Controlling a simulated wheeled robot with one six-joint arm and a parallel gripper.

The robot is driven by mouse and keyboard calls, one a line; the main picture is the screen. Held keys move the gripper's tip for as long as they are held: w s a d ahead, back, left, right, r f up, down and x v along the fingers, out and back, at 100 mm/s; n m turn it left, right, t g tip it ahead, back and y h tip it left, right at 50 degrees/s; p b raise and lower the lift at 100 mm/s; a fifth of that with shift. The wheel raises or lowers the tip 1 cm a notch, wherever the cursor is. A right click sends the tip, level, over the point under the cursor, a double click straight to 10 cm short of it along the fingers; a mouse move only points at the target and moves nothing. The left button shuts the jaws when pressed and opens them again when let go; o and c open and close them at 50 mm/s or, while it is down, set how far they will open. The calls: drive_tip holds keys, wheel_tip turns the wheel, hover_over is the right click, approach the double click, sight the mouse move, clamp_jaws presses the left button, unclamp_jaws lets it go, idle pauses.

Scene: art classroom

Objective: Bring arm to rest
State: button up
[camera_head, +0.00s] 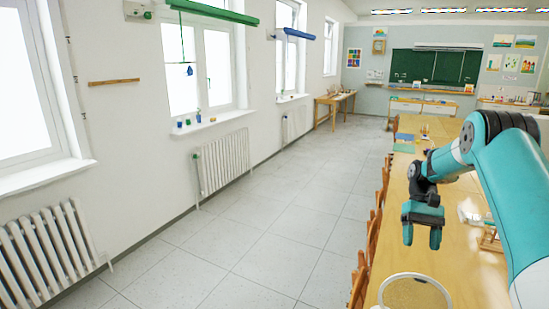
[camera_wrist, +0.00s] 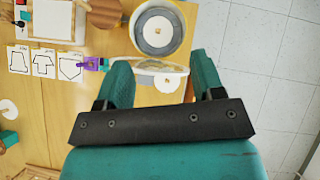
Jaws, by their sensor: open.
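My arm reaches in from the right in the head view, and my gripper (camera_head: 424,228) hangs over the long wooden table (camera_head: 450,262), pointing down. In the wrist view my gripper (camera_wrist: 163,80) shows two teal fingers spread apart with nothing held between them. Below and between the fingers, a pale round item (camera_wrist: 165,82) lies near the table edge. Its exact distance from the fingers cannot be told.
The tiled floor (camera_head: 270,232) is clear; radiators (camera_head: 222,162) stand along the left wall.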

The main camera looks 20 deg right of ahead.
drive_tip(key=s+a+r+n+t+h+b, duration=0.1)
drive_tip(key=s+a+r+n+b, duration=0.15)
drive_tip(key=a, duration=0.55)
drive_tip(key=s+a+r+n+t+b, duration=0.1)
drive_tip(key=a+r+n+t, duration=0.15)
drive_tip(key=a, duration=0.55)
drive_tip(key=s+a+r+n+t+h+b, duration=0.1)
drive_tip(key=a+r+n+b, duration=0.15)
drive_tip(key=a, duration=0.55)
drive_tip(key=s+a+n+t+y+b, duration=0.1)
drive_tip(key=s+a+n, duration=0.1)
drive_tip(key=s+a, duration=0.4)
drive_tip(key=s+a+n+t+b, duration=0.1)
drive_tip(key=s+a+n+b, duration=0.1)
drive_tip(key=s+a, duration=0.5)
drive_tip(key=s, duration=0.5)
drive_tip(key=shift+s+y, duration=0.3)
drive_tip(key=shift+y, duration=0.1)
drive_tip(key=shift+n, duration=0.25)
